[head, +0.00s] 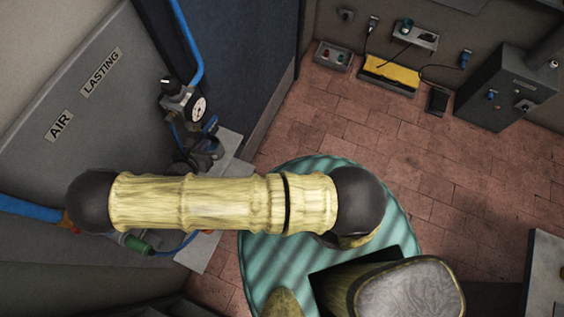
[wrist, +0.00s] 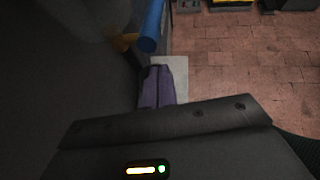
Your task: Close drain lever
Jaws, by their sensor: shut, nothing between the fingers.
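I cannot make out the drain lever for certain. In the head view, a blue air pipe (head: 28,208) with an orange fitting (head: 68,222) enters at the left, partly behind my arm. A green part (head: 138,245) shows just below my arm. The wrist view shows a blue pipe (wrist: 151,26) and an orange-yellow part (wrist: 123,42) beside it, dim. My gripper (wrist: 158,70) shows there as two purple-grey fingers close together, shut and empty, below the pipe end in the picture. I cannot tell whether they touch anything. My gripper is hidden in the head view.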

